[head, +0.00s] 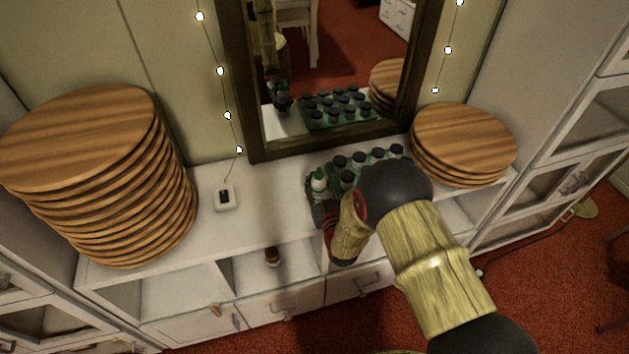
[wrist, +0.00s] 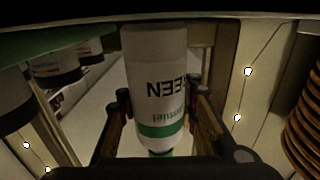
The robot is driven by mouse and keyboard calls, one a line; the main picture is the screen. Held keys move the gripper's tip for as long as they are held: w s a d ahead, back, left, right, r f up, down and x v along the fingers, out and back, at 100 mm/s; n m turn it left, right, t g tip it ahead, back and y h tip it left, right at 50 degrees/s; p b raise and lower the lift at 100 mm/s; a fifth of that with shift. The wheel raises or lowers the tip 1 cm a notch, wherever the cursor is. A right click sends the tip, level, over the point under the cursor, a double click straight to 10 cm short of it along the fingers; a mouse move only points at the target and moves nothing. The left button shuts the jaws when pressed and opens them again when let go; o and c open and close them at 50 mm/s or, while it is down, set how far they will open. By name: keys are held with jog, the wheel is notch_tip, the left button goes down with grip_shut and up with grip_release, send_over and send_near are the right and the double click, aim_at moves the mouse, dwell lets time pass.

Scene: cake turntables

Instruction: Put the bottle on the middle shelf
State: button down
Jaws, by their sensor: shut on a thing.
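In the wrist view the bottle (wrist: 155,75) is large, with dark lettering and a green band. My gripper (head: 322,203) is shut on it, with one finger on each side in the wrist view (wrist: 160,98). I cannot tell whether the bottle's base touches anything. The white cabinet's middle open shelf compartment (head: 290,272) is below the countertop, left of my gripper. My arm hides part of the cabinet front.
The green tray (head: 334,172) holds several dark-lidded bottles beside my gripper. Wooden boards are stacked at left (head: 110,190) and right (head: 462,140). A mirror (head: 240,90) stands behind. The countertop (head: 262,205) left of my gripper is mostly clear.

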jog(key=shift+f, duration=0.1)
jog(key=c, duration=1.3)
grip_release()
